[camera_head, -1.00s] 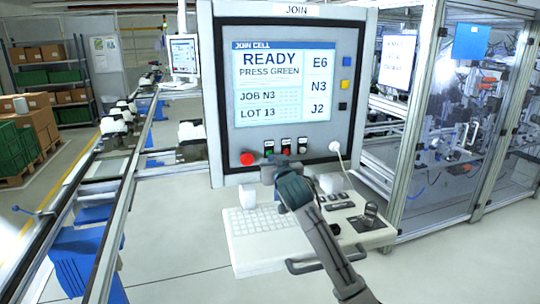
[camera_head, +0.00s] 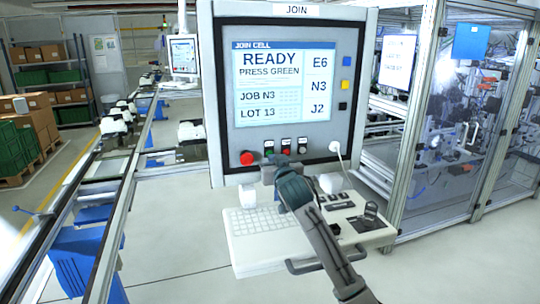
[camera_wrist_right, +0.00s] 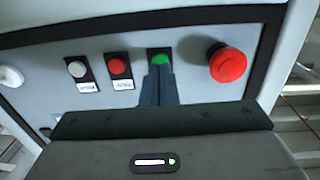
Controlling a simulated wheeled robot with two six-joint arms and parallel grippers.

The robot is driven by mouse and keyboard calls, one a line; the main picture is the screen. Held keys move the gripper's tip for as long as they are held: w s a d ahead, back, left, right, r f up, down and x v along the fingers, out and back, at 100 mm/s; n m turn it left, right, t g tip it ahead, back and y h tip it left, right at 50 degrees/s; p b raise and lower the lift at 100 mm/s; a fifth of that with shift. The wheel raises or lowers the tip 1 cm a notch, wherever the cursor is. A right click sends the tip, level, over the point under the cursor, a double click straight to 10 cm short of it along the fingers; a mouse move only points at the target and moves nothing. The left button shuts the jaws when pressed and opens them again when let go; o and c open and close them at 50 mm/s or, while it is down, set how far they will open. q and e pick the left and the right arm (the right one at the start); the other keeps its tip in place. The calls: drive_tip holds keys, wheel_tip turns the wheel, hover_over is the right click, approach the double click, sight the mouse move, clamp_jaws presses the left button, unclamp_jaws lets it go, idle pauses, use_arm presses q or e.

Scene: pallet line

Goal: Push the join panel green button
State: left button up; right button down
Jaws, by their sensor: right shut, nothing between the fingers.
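The JOIN panel (camera_head: 217,90) stands upright with a lit screen (camera_head: 275,85) reading READY, PRESS GREEN. The green button (camera_head: 269,147) is in the row below the screen, left of a red button (camera_head: 286,146). In the right wrist view the green button (camera_wrist_right: 160,56) shows above my fingertips, its lower part hidden by them. My right gripper (camera_head: 268,162) is shut and empty, its fingertips (camera_wrist_right: 159,70) in line with the green button. I cannot tell whether they touch it. My left gripper is not in view.
A large red mushroom button (camera_wrist_right: 228,64) sits right beside the green one in the right wrist view. A white button (camera_wrist_right: 76,69) is farther left. A keyboard shelf (camera_head: 262,255) juts out below the panel. A glazed machine cell (camera_head: 440,130) stands to the right.

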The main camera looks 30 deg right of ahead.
drive_tip(key=shift+x, duration=1)
idle(0.8)
drive_tip(key=shift+s, duration=0.1)
drive_tip(key=shift+v, duration=2.35)
